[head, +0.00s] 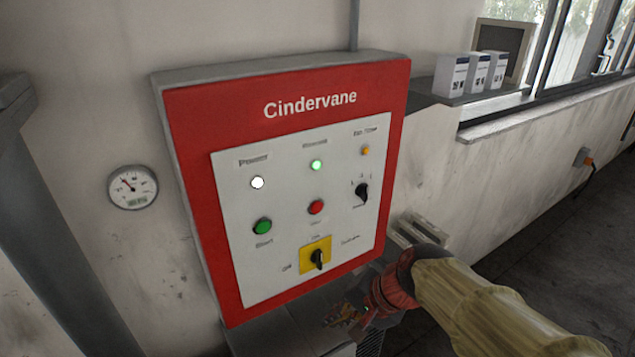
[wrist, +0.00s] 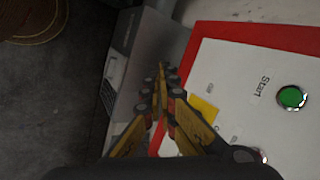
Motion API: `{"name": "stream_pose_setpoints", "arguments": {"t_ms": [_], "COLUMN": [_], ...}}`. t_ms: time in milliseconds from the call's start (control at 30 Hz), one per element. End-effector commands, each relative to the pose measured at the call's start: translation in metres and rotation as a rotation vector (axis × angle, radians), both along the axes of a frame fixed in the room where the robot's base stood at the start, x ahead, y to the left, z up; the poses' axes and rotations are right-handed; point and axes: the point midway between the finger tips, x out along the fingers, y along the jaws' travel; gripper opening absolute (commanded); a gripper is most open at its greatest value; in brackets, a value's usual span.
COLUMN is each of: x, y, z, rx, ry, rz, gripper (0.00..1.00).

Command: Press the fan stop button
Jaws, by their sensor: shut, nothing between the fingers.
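A red control panel (head: 285,83) headed "Cindervane" is on the wall in the head view. Its white face carries a round red button (head: 316,207), its small label too blurred to read. A green Start button (head: 263,226) is left of it. In the wrist view the green button (wrist: 291,97) is at the right; the edge of another round button (wrist: 263,154) shows at the bottom, mostly hidden by my gripper. My gripper (wrist: 161,70) is shut and empty, by the panel's lower edge, apart from the red button. In the head view my arm comes from the lower right.
A black rotary switch on a yellow plate (head: 314,249) is below the red button. A black selector knob (head: 361,191) is right of it. White, green and orange lamps are lit above. A gauge (head: 133,187) is left on the wall. White boxes (head: 451,76) stand on a ledge.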

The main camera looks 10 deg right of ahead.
Motion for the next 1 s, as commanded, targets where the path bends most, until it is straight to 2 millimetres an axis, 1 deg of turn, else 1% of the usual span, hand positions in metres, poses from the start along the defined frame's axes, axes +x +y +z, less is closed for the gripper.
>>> {"name": "stream_pose_setpoints", "arguments": {"t_ms": [33,233,400,533,700,833,1000], "x": [0.011,0.056,0.092,0.115,0.133,0.139,0.141], "y": [-0.001,-0.009,-0.027,-0.045,-0.064,-0.073,-0.076], "z": [0.02,0.051,0.071,0.08,0.083,0.081,0.079], "rx": [0.057,0.284,0.469,0.596,0.713,0.759,0.775], "ry": [0.029,0.121,0.199,0.252,0.3,0.318,0.322], "rz": [-0.067,-0.352,-0.607,-0.792,-0.971,-1.044,-1.067], "gripper": [0.0,0.0,0.0,0.0,0.0,0.0,0.0]}}
